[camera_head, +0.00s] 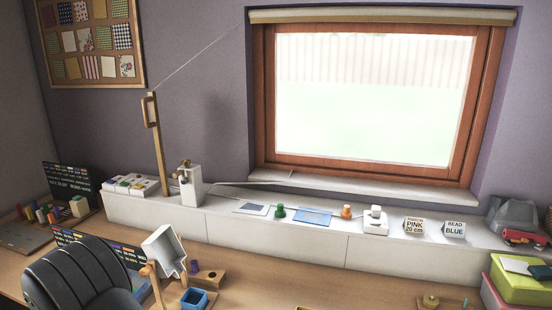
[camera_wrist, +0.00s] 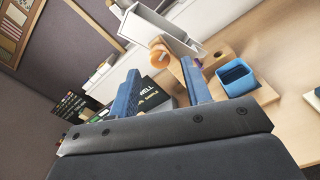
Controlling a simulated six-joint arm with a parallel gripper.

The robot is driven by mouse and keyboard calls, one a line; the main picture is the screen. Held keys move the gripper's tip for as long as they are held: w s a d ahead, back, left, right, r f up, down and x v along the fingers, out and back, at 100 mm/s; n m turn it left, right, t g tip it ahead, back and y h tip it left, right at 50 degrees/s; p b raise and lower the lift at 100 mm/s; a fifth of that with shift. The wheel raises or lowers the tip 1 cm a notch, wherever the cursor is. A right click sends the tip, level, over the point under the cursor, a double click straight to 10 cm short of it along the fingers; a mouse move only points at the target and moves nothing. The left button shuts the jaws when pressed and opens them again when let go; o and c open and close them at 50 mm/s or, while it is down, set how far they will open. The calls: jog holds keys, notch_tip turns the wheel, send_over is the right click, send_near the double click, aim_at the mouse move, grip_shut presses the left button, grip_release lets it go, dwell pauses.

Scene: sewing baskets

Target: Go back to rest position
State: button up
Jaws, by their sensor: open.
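My gripper (camera_wrist: 160,67) shows in the wrist view with its two blue fingers apart and nothing between them. Its dark body crosses the bottom of that view. Beyond the fingertips are a white tilted trough (camera_wrist: 160,30) and a round orange piece (camera_wrist: 158,54). A blue square cup (camera_wrist: 236,77) stands on a wooden base to the right of the fingers. In the head view I cannot make out my fingers; a black ribbed shape (camera_head: 80,275) fills the lower left, and I cannot tell whether it is mine.
The white trough (camera_head: 163,250) and blue cup (camera_head: 194,301) also show in the head view. A white ledge (camera_head: 290,232) under the window carries cards and small pieces. A green box (camera_head: 520,287) stands at right. The middle desk (camera_head: 270,282) is mostly clear.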

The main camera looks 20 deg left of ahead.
aim_at(143, 275)
jog(key=shift+w, duration=1.8)
jog(key=shift+s, duration=0.1)
